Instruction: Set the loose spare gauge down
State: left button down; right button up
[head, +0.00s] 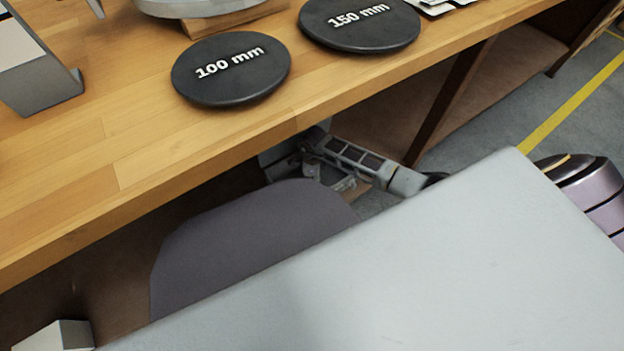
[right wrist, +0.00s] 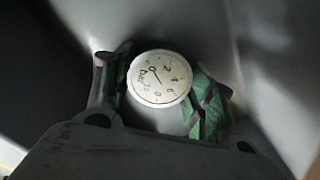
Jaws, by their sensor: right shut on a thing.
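The spare gauge (right wrist: 160,78) has a round white dial with dark numbers and a needle. In the right wrist view it sits between the green-padded fingers of my right gripper (right wrist: 165,88), which are shut on it from both sides. In the head view my right arm comes in from the right, and its wrist is low beside the workbench, below the top's front edge. The gauge and fingertips cannot be made out there. My left gripper is not in view.
The wooden workbench (head: 130,150) has two black discs, marked 100 mm (head: 230,85) and 150 mm (head: 360,25). A grey metal stand (head: 45,85) is at the left and a round metal part (head: 195,5) at the back. Bare wood lies between the stand and the 100 mm disc.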

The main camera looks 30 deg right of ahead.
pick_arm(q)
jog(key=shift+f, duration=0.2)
pick_arm(e)
jog(key=shift+f, duration=0.2)
jog(key=o, duration=1.1)
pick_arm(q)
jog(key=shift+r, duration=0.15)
pick_arm(e)
jog(key=shift+r, duration=0.15)
pick_arm(q)
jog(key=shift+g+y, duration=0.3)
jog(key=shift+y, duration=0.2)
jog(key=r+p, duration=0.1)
jog(key=p, duration=0.1)
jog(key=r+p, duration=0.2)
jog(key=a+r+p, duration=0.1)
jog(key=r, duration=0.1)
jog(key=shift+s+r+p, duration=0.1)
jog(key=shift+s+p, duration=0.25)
jog(key=shift+p, duration=0.05)
pick_arm(e)
notch_tip(320, 180, up, 12)
jog(key=shift+r, duration=0.1)
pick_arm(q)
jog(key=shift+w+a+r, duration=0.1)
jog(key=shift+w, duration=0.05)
